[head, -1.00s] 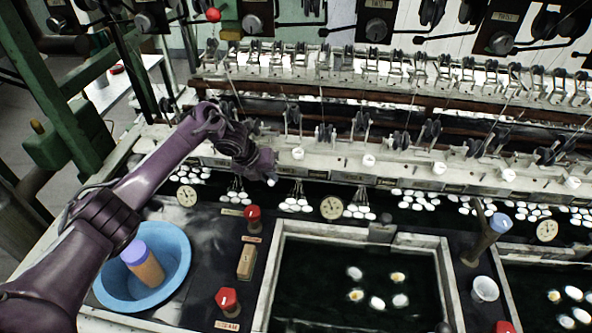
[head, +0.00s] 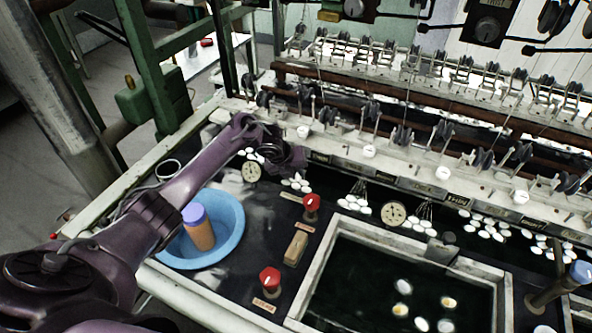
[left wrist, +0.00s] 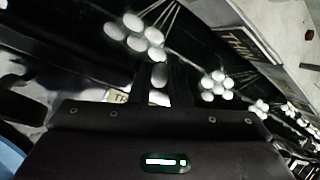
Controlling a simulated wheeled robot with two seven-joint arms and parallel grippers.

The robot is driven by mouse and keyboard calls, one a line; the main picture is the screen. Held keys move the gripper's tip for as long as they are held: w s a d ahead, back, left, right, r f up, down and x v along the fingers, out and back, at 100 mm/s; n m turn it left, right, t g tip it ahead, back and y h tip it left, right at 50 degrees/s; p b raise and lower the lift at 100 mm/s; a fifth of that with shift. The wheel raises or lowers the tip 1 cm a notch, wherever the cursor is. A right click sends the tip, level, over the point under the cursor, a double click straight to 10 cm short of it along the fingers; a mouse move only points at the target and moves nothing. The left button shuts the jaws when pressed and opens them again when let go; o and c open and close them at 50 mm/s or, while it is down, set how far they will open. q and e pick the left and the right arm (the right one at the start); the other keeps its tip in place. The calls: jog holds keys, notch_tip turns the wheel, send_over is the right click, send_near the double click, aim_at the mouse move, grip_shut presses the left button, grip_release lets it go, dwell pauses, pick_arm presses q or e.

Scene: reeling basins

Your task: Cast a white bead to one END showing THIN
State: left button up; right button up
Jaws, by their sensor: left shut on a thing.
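My left gripper (head: 293,160) is over the dark trough along the machine's front, just behind a cluster of white beads (head: 297,184). In the left wrist view a single white bead (left wrist: 158,75) shows at the middle of the gripper's front edge; the gripper is shut on it. The fingertips are hidden in the head view. Beyond it, the left wrist view shows bead clusters (left wrist: 138,36) with threads rising from them, and a plate reading THIN (left wrist: 238,36). More clusters (head: 355,203) line the trough to the right. My right gripper is not in view.
A blue basin (head: 232,225) holds an orange bottle with a purple cap (head: 198,228). Red knobs (head: 311,203) and a tan block (head: 296,248) stand on the dark deck. A framed tank (head: 335,262) has several beads floating in it. Thread guides and reels rise behind the trough.

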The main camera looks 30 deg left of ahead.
pick_arm(q)
notch_tip(320, 180, down, 2)
jog(key=shift+b, duration=0.4)
jog(key=shift+r, duration=0.1)
jog(key=o, duration=0.7)
jog(key=shift+v, duration=3.9)
